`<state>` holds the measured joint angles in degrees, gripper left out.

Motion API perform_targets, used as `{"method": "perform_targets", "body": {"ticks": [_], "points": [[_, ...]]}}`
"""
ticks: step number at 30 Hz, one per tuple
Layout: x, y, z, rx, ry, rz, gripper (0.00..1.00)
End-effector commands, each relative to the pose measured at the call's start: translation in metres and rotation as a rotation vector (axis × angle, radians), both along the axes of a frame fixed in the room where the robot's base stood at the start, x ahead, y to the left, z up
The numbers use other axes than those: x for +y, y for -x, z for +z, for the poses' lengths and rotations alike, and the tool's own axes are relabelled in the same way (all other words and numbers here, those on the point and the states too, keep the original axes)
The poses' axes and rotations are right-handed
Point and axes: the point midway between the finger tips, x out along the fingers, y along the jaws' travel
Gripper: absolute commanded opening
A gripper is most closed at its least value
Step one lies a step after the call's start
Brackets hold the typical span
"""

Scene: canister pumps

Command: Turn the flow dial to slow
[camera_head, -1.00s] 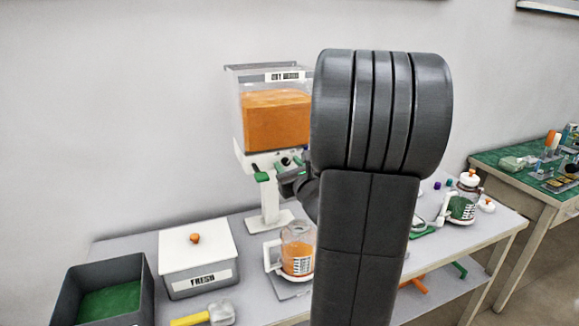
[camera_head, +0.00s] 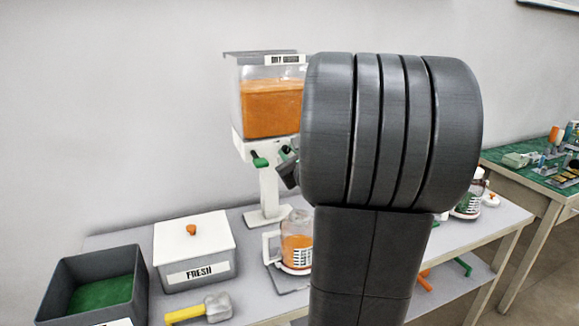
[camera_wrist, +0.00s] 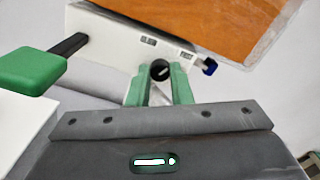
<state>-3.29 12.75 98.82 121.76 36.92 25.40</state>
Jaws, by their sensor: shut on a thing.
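The flow dial (camera_wrist: 160,70) is a small round black knob with a white mark, on the white front panel (camera_wrist: 118,22) of the dispenser. My gripper (camera_wrist: 160,76) has its two green fingers shut on the dial, one on each side. Small dark labels (camera_wrist: 148,40) sit on the panel above the dial; I cannot read them. In the head view the dispenser (camera_head: 270,108), with a clear hopper of orange contents, stands on a white post. My gripper shows there (camera_head: 288,152) at the panel, partly hidden by my arm, and the dial is too small to make out.
A jug (camera_head: 297,245) with orange contents stands below. A white-lidded FRESH bin (camera_head: 194,250), a scoop (camera_head: 205,310) and a dark bin (camera_head: 62,282) are at left.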

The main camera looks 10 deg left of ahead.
Motion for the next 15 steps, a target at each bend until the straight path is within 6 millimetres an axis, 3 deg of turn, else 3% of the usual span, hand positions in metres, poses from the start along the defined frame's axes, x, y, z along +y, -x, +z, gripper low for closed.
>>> {"method": "perform_targets", "body": {"ticks": [1, 15], "points": [[0.0006, 0.0004, -0.0071, -0.031, 0.038, 0.001, 0.00], [0.0008, 0.0005, -0.0059, -0.281, 0.408, 0.000, 0.00]]}}
